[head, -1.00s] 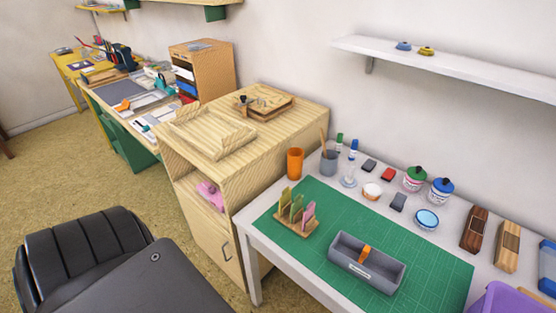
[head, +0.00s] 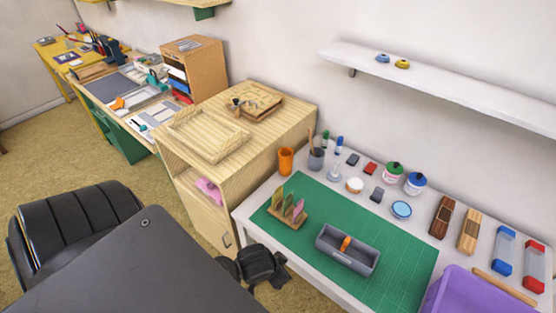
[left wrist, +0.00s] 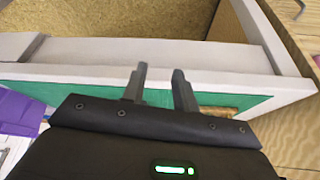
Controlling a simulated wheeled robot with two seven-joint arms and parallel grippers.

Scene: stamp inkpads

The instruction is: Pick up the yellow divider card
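A small wooden rack (head: 288,219) stands on the green mat and holds several upright cards. The leftmost card is olive-yellow and appears to be the yellow divider card (head: 277,198); a green card (head: 289,206) and a pink card (head: 299,209) stand beside it. My left gripper (head: 272,266) is at the table's front edge, below and in front of the rack, apart from it. In the left wrist view its two fingers (left wrist: 160,72) are spread with nothing between them. The cards are not recognisable there. My right gripper is not in view.
A grey tray (head: 347,262) with an orange piece (head: 346,243) sits right of the rack. An orange cup (head: 286,161) and a brush cup (head: 316,158) stand behind. A wooden cabinet (head: 291,118) adjoins the table's left. The mat (head: 402,265) is clear at right.

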